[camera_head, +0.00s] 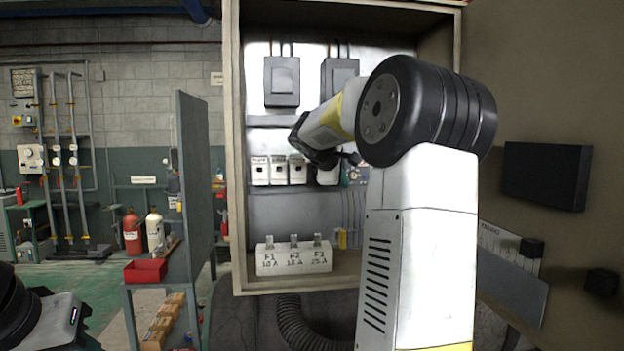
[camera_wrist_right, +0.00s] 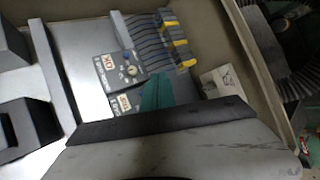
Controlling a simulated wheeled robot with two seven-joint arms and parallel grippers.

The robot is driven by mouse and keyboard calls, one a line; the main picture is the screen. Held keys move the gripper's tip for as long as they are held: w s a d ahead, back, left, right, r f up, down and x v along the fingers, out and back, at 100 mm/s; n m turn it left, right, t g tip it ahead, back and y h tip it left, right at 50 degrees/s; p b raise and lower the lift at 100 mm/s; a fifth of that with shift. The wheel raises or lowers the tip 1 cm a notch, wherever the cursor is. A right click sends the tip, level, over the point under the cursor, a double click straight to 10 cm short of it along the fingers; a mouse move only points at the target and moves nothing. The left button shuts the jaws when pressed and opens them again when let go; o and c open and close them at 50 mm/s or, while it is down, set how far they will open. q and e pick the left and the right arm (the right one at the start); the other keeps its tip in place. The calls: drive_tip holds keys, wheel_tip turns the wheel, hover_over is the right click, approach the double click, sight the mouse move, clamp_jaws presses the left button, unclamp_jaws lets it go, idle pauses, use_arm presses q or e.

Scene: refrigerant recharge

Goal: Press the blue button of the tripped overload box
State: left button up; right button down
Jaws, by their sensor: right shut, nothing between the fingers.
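Two overload boxes show in the right wrist view. I cannot tell from the labels which box is tripped. In the head view an overload box (camera_head: 355,176) shows in part below my right gripper (camera_head: 352,158), which is shut and empty inside the cabinet. I cannot tell whether its tips touch a box. My left gripper is out of view.
The cabinet (camera_head: 237,200) holds dark contactors (camera_head: 282,82), white breakers (camera_head: 260,170) and a fuse block (camera_head: 294,258). Its open door (camera_head: 540,90) stands at right. A red bin (camera_head: 146,271) stands at left.

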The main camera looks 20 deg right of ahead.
drive_tip(key=w+d, duration=0.1)
drive_tip(key=w, duration=0.5)
drive_tip(key=shift+w+d, duration=0.15)
drive_tip(key=shift+d, duration=0.15)
idle(1.8)
drive_tip(key=shift+w+d, duration=0.1)
drive_tip(key=shift+w, duration=0.3)
drive_tip(key=shift+w+d, duration=0.1)
drive_tip(key=shift+w, duration=0.25)
idle(0.5)
drive_tip(key=shift+s+a, duration=0.2)
drive_tip(key=shift+s, duration=0.55)
drive_tip(key=shift+s+a, duration=0.2)
drive_tip(key=shift+s, duration=0.6)
drive_tip(key=shift+s+a, duration=0.2)
drive_tip(key=shift+s, duration=0.65)
drive_tip(key=shift+s+a, duration=0.2)
drive_tip(key=shift+s, duration=0.6)
